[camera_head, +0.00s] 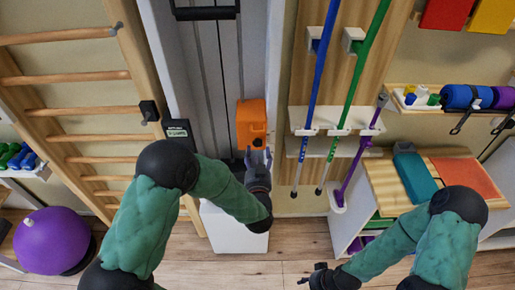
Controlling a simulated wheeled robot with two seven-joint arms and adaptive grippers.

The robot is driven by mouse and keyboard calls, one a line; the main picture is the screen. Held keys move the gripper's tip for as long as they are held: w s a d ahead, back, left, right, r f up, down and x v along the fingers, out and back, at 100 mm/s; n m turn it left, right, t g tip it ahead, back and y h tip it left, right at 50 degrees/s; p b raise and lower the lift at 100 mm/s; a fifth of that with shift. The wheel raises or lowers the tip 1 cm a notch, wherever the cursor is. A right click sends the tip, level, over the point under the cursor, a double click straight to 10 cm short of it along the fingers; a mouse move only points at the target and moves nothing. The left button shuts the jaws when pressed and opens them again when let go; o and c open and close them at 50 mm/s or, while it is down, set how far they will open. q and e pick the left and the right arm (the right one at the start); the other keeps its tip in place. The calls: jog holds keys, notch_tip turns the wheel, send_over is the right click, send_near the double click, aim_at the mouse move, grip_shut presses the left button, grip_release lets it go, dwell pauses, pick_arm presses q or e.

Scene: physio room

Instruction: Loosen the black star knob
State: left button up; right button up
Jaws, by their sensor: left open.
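An orange block (251,113) sits on the grey vertical rail of a tall machine, in the middle of the view. A small dark round shape on its lower front (257,142) may be the black star knob; it is too small to make out its shape. My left gripper (258,156) is just below it, open, with its fingers pointing up at the block. I cannot tell whether the fingers touch the knob. My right gripper (304,276) is low, right of centre, away from the block; its jaws are too small to read.
Wooden wall bars (70,110) and a purple ball (52,241) are on the left. Blue, green and purple poles (355,90) stand in a rack right of the machine. A wooden-topped cabinet (385,190) is farther right. Some wooden floor (300,240) is clear.

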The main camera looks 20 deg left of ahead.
aim_at(258, 144)
pick_arm(q)
jog(key=shift+x, duration=1.9)
jog(key=shift+c, duration=0.3)
jog(key=c, duration=1.1)
